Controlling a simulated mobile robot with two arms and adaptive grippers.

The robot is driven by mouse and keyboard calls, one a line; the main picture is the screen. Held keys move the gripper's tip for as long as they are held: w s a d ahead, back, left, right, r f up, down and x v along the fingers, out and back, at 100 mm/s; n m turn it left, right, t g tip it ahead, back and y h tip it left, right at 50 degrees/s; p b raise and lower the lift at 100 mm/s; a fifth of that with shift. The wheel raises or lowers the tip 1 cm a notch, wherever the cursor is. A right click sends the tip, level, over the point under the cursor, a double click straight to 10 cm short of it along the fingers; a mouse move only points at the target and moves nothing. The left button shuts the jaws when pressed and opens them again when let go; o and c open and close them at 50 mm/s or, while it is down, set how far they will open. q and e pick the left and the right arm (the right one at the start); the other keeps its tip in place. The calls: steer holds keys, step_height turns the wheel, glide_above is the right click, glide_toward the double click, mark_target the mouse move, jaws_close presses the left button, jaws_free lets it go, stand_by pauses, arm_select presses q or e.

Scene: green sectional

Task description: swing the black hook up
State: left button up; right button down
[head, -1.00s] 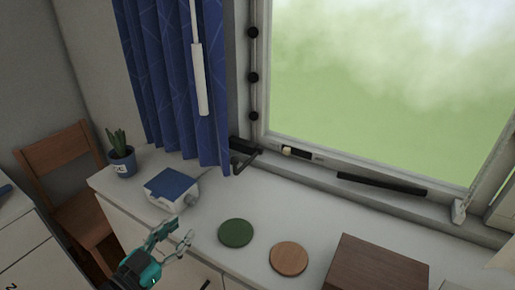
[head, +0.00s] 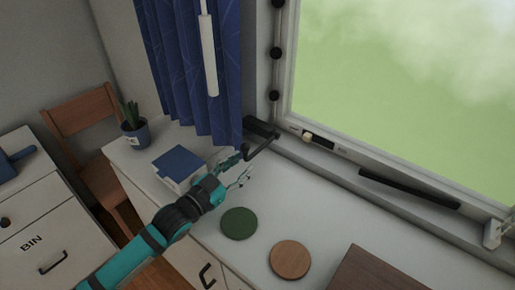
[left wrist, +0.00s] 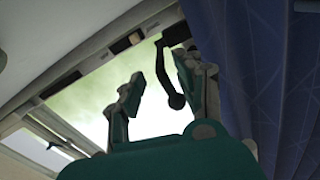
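The black hook (head: 263,146) is a bent dark arm on a dark base at the window's lower left corner, just above the counter. In the left wrist view the hook (left wrist: 166,76) ends in a rounded knob and appears between my two fingers, partly covered by the right-hand one. My left gripper (head: 243,167) is open, with its fingertips just short of the hook in the head view. It also shows open in the left wrist view (left wrist: 157,76). I cannot tell whether a finger touches the hook. My right gripper is not in view.
A blue curtain (head: 190,75) hangs left of the hook. A white box with a blue top (head: 179,163) and a potted plant (head: 134,130) stand left of my gripper. A green disc (head: 239,223), a wooden disc (head: 290,259) and a brown box (head: 375,272) lie to the right.

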mark_target(257, 149)
arm_select(q)
steer(key=x, duration=0.7)
steer(key=shift+w+d+p, duration=0.15)
steer(key=shift+w+p, duration=0.05)
steer(key=shift+p, duration=0.15)
steer(key=shift+c, duration=0.4)
jaws_close()
